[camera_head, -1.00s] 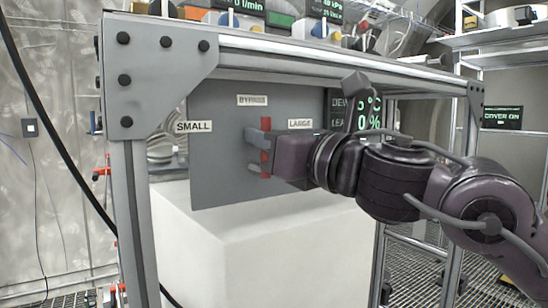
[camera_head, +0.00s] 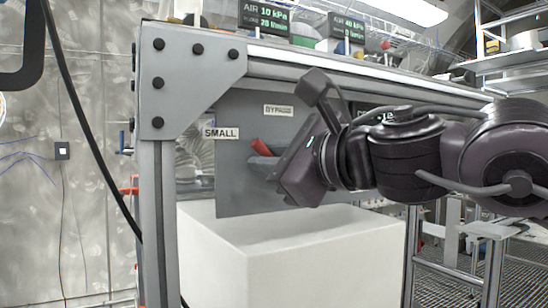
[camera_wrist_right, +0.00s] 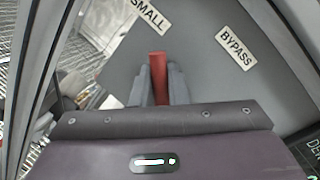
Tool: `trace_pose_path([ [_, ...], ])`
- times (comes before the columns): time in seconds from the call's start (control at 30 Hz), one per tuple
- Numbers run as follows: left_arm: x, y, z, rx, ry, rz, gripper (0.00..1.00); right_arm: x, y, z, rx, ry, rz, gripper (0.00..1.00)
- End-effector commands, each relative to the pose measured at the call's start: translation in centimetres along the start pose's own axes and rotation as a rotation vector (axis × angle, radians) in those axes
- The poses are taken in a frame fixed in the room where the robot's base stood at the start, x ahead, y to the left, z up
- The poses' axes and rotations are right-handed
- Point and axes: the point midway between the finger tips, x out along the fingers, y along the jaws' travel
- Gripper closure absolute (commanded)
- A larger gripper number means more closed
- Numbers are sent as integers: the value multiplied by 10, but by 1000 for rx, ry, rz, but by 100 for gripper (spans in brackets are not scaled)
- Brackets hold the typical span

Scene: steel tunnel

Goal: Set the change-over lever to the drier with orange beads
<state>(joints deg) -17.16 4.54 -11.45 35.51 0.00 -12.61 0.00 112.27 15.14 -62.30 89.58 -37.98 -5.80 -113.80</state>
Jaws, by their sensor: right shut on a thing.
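The change-over lever (camera_head: 262,147) has a red handle on a grey panel (camera_head: 232,185). My right gripper (camera_head: 262,160) is shut on it, and the wrist is turned. The handle leans left, between the SMALL label (camera_head: 221,133) and the BYPASS label (camera_head: 279,111). In the right wrist view the red handle (camera_wrist_right: 158,75) sits between the two grey fingers, with SMALL (camera_wrist_right: 150,14) and BYPASS (camera_wrist_right: 237,47) beyond. The LARGE label is hidden behind my right arm. I cannot make out any drier beads. My left gripper is not in view.
A grey metal frame (camera_head: 157,220) surrounds the panel. A white block (camera_head: 240,255) stands below. Displays (camera_head: 264,17) sit on top. A black cable (camera_head: 92,150) hangs at the left. Shelving (camera_head: 510,62) stands at the right.

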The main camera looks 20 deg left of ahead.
Motion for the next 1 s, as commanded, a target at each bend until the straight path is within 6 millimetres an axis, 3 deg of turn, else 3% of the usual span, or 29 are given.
trace_pose_path([
  [0.7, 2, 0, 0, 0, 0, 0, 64, 1, 4, 0, -77, 15, 13, 100],
  [0.73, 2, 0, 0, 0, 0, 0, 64, 1, 4, 0, -77, 15, 13, 85],
  [0.87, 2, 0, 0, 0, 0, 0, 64, 1, 4, 0, -76, 15, 13, 68],
  [1.0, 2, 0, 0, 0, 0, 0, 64, 1, 4, 0, -75, 15, 13, 66],
])
